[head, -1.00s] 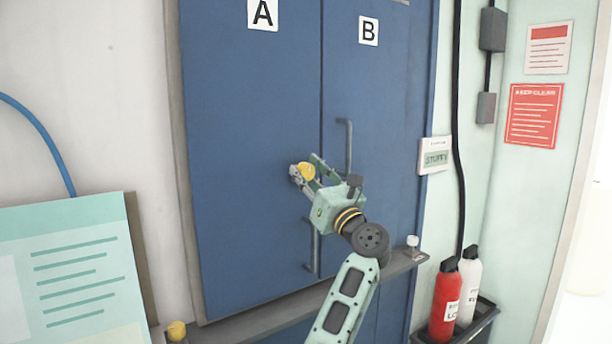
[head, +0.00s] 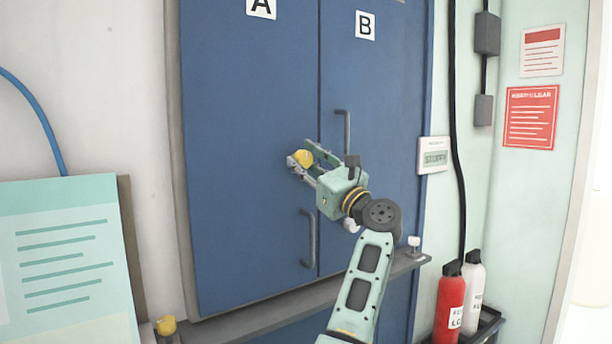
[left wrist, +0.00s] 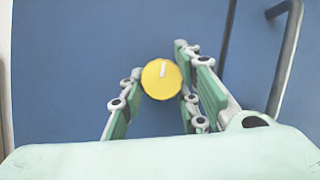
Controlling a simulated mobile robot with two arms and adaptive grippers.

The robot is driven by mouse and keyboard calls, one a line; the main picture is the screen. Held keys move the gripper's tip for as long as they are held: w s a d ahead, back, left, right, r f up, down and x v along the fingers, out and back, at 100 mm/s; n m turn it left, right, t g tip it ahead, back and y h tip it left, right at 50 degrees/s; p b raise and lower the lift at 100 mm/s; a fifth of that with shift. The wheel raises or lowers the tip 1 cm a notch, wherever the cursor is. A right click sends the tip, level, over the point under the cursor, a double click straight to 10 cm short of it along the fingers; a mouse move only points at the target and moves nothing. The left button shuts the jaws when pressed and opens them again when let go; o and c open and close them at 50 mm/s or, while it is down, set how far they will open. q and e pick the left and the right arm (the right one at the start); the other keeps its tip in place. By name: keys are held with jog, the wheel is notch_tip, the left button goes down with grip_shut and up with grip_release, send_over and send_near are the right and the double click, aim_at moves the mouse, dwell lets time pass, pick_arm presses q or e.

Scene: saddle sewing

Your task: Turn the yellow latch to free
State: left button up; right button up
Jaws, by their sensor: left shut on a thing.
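The yellow latch (head: 304,158) is a round yellow knob on the blue door marked A, left of the seam between the doors. In the left wrist view the yellow latch (left wrist: 161,84) shows a short white mark near its top, pointing roughly upright. My left gripper (head: 302,157) reaches it from the lower right and is shut on it, one finger on each side. In the left wrist view the fingers of the left gripper (left wrist: 160,72) flank the knob. The fingers partly cover the latch in the head view. My right gripper is not in view.
Dark handles stand beside the seam, on door B (head: 343,140) and door A (head: 308,240). A ledge (head: 265,312) runs below, with a yellow-topped piece (head: 166,326) and a white knob (head: 414,241). Red (head: 449,302) and white (head: 472,292) bottles stand at lower right.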

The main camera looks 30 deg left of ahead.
pick_arm(q)
jog(key=shift+a+f, duration=0.15)
jog(key=shift+f, duration=0.2)
jog(key=o, duration=0.7)
jog(key=shift+c, duration=0.2)
jog(key=o, duration=0.3)
jog(key=shift+s+r, duration=0.15)
jog(key=shift+s, duration=0.1)
jog(key=shift+w, duration=0.1)
jog(key=shift+d, duration=0.4)
jog(key=v, duration=1.1)
jog(key=shift+d, duration=0.1)
